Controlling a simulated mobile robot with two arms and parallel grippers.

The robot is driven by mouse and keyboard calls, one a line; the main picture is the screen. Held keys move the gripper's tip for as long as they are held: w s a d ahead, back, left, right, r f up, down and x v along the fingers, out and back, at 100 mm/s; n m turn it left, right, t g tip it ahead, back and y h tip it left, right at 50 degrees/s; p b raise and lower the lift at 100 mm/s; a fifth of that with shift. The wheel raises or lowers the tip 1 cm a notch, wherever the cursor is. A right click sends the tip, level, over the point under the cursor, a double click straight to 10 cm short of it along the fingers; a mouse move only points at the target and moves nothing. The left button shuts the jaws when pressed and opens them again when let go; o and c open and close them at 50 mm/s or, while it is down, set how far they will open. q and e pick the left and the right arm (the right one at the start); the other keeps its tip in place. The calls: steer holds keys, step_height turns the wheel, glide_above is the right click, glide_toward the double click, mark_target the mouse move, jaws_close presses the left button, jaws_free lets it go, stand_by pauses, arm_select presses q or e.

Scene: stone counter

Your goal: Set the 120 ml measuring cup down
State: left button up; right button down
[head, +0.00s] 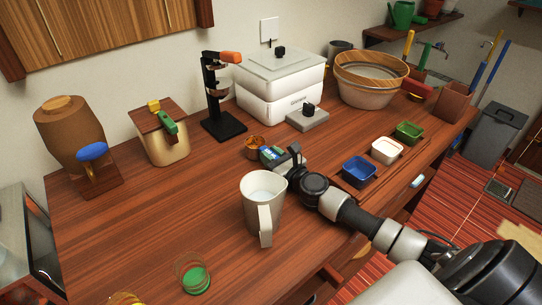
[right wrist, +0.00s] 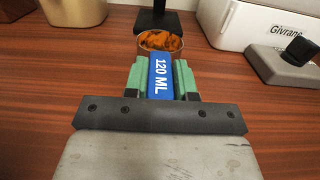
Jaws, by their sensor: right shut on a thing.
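The 120 ml measuring cup (head: 256,143) is small and round, with orange-brown pieces inside, and sits near the middle of the counter (head: 130,220) in the head view. In the right wrist view the cup (right wrist: 160,40) lies just beyond my fingertips, with its blue handle marked "120 ML" (right wrist: 161,78) pointing back at me. My right gripper (head: 272,155) is shut on that handle, its green-padded fingers (right wrist: 162,74) on both sides. The cup looks level. I cannot tell whether its underside touches the counter. My left gripper is not in view.
A beige pitcher (head: 263,213) stands near my right arm. A black stand (head: 222,126) and a grey block with a black knob (head: 308,119) are behind the cup. Blue (head: 359,172), white (head: 387,151) and green (head: 409,133) trays lie right. Counter left of the cup is clear.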

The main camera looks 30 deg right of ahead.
steer(key=shift+f, duration=0.3)
